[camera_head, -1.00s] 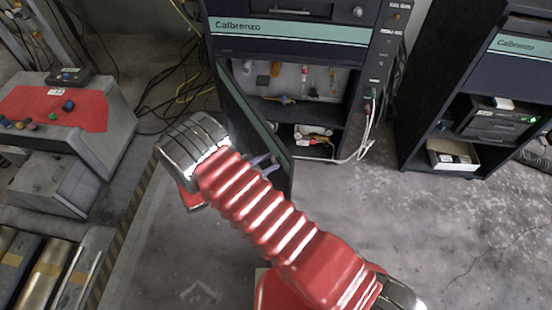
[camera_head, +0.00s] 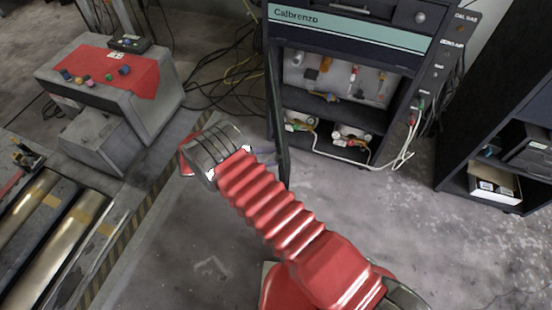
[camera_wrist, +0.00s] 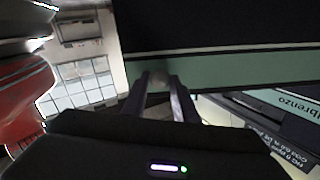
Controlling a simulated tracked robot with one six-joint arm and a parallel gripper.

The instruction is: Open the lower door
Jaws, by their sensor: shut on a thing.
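The lower door (camera_head: 278,125) of the dark Calbrenzo cabinet (camera_head: 380,58) stands wide open, hinged at the cabinet's left side and seen nearly edge-on in the head view. In the wrist view its dark panel and green band (camera_wrist: 235,68) cross the top. In the wrist view my gripper (camera_wrist: 160,88) is shut on a small round knob (camera_wrist: 158,77) on the door. The opened compartment (camera_head: 335,85) shows several small fittings and a lower shelf.
A grey console with a red top (camera_head: 130,72) stands at the left. Metal rollers (camera_head: 65,235) lie at the lower left. Cables lie on the floor behind the door, and white cables (camera_head: 395,160) hang at the cabinet's right. Another dark cabinet (camera_head: 450,165) stands at the right. The floor between is clear.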

